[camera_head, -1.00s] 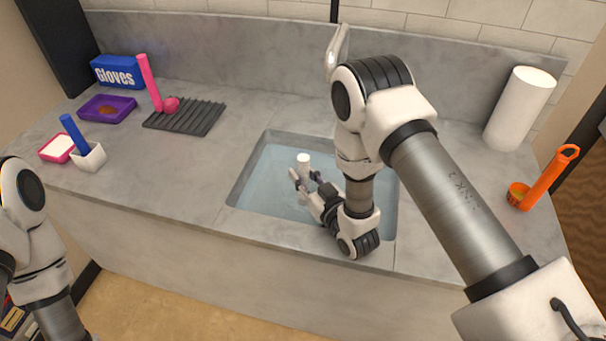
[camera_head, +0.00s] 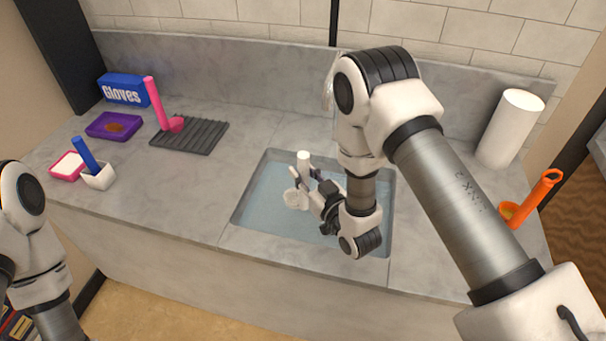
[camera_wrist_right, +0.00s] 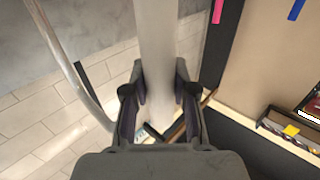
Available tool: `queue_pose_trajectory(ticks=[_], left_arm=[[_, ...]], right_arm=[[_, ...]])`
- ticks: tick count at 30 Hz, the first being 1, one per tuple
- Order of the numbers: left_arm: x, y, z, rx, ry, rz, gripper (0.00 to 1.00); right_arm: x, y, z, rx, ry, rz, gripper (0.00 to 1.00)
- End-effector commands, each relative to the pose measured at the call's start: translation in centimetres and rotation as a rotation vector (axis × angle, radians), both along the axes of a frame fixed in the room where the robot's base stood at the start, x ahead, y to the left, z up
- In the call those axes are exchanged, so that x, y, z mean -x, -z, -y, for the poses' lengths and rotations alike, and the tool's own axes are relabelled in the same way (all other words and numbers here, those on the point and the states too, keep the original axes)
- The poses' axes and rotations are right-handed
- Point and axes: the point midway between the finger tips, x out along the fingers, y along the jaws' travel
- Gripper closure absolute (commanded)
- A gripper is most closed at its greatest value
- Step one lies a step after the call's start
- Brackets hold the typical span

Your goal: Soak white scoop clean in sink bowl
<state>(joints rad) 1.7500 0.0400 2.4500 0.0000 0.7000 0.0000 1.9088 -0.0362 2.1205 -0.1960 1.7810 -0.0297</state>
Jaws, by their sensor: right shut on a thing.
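The white scoop (camera_head: 304,160) is held handle up over the sink bowl (camera_head: 234,212), which has bluish water in it. Its rounded white cup (camera_head: 296,199) shows below the fingers and looks white; I cannot tell whether its lower edge touches the water. My right gripper (camera_head: 314,181) is shut on the scoop's handle. In the right wrist view the pale handle (camera_wrist_right: 158,40) runs between the two dark fingers (camera_wrist_right: 160,88). My left arm shows at the left edge of the head view, but its gripper is out of view.
At the left are a Gloves box (camera_head: 123,90), purple tray (camera_head: 114,125), pink tray (camera_head: 67,166), blue-handled tool (camera_head: 86,154) in a white cup and pink scoop (camera_head: 157,103) by a dark rack (camera_head: 190,136). A paper roll (camera_head: 511,128) and orange scoop (camera_head: 535,197) are at the right.

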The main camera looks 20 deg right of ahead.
Motion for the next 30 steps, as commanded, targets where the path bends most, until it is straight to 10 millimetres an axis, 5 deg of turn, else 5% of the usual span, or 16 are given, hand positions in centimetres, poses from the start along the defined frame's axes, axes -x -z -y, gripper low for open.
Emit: queue_pose_trajectory(ticks=[17, 30], left_arm=[[0.0, -4.2, 0.0, 0.000, 0.000, 0.000, 0.48], [0.0, -4.2, 0.0, 0.000, 0.000, 0.000, 0.48]], right_arm=[[0.0, -5.9, 0.0, 0.000, 0.000, 0.001, 1.00], [0.0, -6.0, 0.0, 0.000, 0.000, 0.001, 1.00]])
